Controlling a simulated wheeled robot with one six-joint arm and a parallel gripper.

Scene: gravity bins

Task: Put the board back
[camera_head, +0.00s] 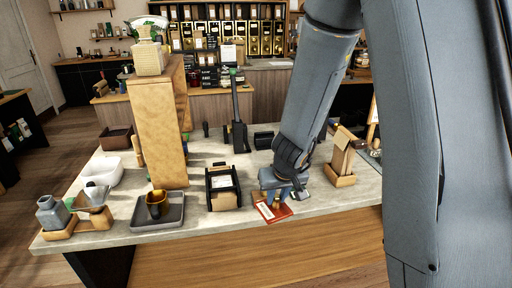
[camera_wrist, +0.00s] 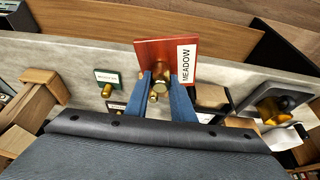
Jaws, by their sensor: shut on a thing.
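The board is a red plate (camera_head: 272,211) with a white label, at the counter's front edge in the head view. In the wrist view the red board (camera_wrist: 150,52) shows its label reading "MEADOW" and a brass knob (camera_wrist: 158,86). My gripper (camera_head: 278,193) is over the board in the head view. In the wrist view the blue fingers of my gripper (camera_wrist: 165,92) stand either side of the knob, shut on it. I cannot tell whether the board touches the counter. A green board (camera_wrist: 106,76) with a brass knob lies to its left in the wrist view.
On the counter (camera_head: 235,228) stand a black holder with paper (camera_head: 222,186), a grey tray (camera_head: 174,222) with a dark cup, and a wooden holder of brown bags (camera_head: 341,178). A tall wooden stand (camera_head: 158,130) rises left. Gold-fronted bins (camera_head: 252,46) line the back wall.

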